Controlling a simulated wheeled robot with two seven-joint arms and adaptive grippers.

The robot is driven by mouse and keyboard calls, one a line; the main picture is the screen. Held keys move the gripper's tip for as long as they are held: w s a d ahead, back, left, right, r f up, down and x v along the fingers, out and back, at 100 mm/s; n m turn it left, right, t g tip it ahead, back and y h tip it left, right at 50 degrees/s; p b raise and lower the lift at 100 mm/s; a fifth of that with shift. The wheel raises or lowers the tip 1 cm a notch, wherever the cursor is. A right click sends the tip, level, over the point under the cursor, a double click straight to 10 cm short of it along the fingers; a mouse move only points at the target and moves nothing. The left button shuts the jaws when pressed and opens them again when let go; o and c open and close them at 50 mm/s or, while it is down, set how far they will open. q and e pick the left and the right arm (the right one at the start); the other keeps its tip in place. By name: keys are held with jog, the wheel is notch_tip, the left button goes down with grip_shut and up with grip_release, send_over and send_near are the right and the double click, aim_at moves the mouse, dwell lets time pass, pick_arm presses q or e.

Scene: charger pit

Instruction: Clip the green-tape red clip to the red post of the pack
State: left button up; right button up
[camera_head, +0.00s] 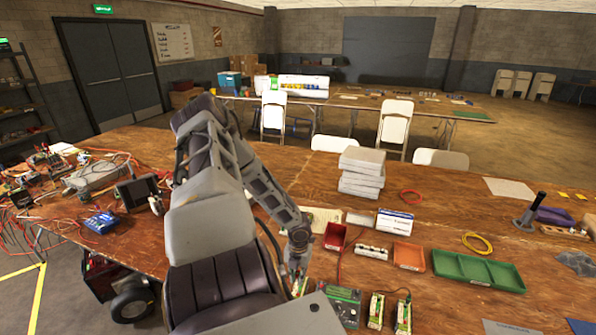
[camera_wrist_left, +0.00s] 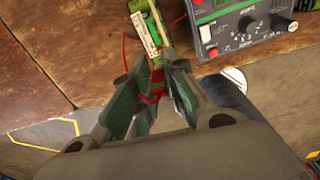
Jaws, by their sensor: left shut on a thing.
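My left gripper (camera_head: 298,268) reaches down at the table's front edge, left of the charger. In the left wrist view its fingers (camera_wrist_left: 153,88) are shut on a small red clip (camera_wrist_left: 153,97), mostly hidden between them. Any green tape on it cannot be told apart from the greenish fingers. A green pack with a pale label (camera_wrist_left: 145,33) lies just beyond the fingertips; part of it shows in the head view (camera_head: 299,287). Its red post is not clearly visible, and I cannot tell whether the clip touches it. My right gripper is not in view.
Two more green packs (camera_head: 376,310) (camera_head: 403,316) stand further right. Red bin (camera_head: 335,237), orange tray (camera_head: 408,256) and green tray (camera_head: 478,270) lie behind. A red lead runs nearby.

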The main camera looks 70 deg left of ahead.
pick_arm(q)
jog(key=shift+f, duration=2.05)
jog(key=shift+f+b, duration=0.3)
jog(key=shift+f, duration=1.05)
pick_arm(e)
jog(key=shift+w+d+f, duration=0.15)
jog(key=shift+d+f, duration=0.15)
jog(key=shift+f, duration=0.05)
pick_arm(q)
jog(key=shift+f, duration=0.1)
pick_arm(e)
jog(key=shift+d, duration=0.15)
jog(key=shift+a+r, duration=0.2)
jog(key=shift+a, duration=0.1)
